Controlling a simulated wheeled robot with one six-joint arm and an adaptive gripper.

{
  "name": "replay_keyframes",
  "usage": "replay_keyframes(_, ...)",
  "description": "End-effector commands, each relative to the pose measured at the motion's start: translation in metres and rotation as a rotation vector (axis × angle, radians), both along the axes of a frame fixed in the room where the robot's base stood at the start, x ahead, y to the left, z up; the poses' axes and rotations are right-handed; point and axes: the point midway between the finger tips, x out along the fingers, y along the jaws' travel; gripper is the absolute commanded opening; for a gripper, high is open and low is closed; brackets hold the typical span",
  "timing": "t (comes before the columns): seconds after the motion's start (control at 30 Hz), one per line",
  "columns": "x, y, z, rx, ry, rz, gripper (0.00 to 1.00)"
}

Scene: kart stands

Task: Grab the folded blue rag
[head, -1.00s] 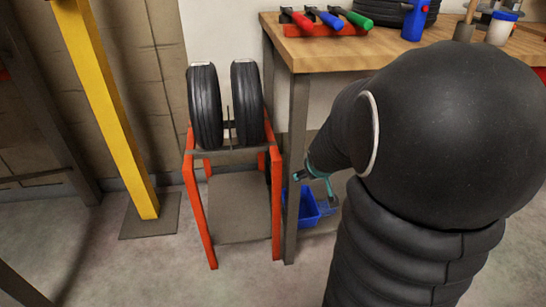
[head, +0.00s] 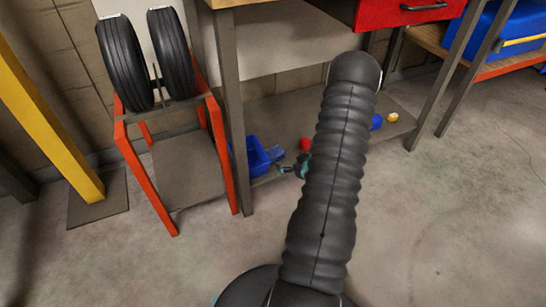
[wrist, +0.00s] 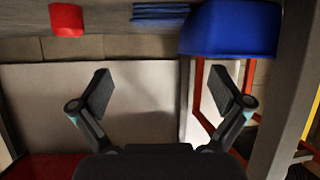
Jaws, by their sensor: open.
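In the wrist view the rag is beyond the fingertips, roughly in line with the gap. In the head view my gripper (head: 291,169) is at the shelf's front, close to the rag and partly hidden by my arm.
The blue bin (wrist: 232,30) stands close beside the rag, and the red object (wrist: 67,20) is on its other side. The workbench legs (head: 232,110) and the orange tyre stand (head: 140,165) are to the left. Blue and yellow items (head: 377,122) lie farther right.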

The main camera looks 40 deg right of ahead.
Motion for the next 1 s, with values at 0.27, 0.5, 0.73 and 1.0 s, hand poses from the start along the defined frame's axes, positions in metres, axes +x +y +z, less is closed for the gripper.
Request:
replay_keyframes(0.27, -0.002, 0.000, -0.020, 0.033, -0.063, 0.005, 1.00)
replay_keyframes(0.5, 0.037, -0.003, -0.037, 0.033, -0.064, 0.007, 1.00)
replay_keyframes(0.73, 0.064, -0.006, -0.048, 0.032, -0.063, 0.005, 1.00)
replay_keyframes(1.0, 0.082, -0.008, -0.057, 0.033, -0.063, 0.005, 1.00)
